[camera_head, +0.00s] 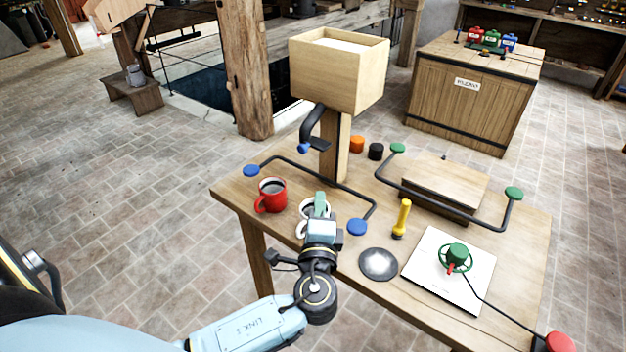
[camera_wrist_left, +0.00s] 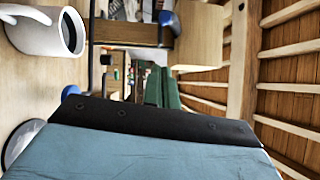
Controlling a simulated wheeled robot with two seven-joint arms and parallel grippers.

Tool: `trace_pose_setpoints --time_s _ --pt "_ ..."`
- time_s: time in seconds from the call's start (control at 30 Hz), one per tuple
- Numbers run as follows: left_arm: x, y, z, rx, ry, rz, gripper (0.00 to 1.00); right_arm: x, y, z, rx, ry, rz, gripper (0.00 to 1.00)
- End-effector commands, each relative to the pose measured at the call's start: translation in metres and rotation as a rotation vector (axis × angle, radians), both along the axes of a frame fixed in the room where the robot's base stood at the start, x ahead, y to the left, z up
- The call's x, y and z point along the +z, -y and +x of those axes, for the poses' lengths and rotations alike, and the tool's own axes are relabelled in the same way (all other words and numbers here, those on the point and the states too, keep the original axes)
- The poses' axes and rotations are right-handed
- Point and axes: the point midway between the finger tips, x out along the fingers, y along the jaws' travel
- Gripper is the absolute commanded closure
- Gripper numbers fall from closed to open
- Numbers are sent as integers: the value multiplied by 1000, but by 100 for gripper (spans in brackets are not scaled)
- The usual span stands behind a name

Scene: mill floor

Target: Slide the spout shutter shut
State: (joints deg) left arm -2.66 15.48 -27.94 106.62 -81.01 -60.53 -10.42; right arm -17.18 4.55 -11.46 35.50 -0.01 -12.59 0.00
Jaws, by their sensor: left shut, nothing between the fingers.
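The wooden hopper (camera_head: 338,75) stands on a post at the back of the table. Its black spout (camera_head: 313,122) hangs down at the front left. A dark shutter plate (camera_head: 319,144) with a blue knob (camera_head: 304,148) sits at the spout's lower end. I cannot tell how much of the outlet it covers. My left gripper (camera_head: 320,202) is shut and empty, below and in front of the spout, apart from the knob. Its green fingers also show in the left wrist view (camera_wrist_left: 162,88). My right gripper is out of view.
A white mug (camera_wrist_left: 38,35) stands close by my left gripper, partly hidden behind it in the head view. A red mug (camera_head: 271,194) stands to the left. A yellow-handled tool (camera_head: 402,217) stands to the right.

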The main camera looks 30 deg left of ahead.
Motion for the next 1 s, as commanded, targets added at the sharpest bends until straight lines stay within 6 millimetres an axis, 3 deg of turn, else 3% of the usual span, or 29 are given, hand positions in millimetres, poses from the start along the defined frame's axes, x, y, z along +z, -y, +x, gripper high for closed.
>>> trace_pose_setpoints --time_s 0.47,0.7,1.0 --pt "13 -48 81 3 1 1 100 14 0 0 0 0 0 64" --pt "17 -79 87 2 -1 2 100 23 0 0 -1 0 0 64" --pt "17 -86 89 1 0 0 100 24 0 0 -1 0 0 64"
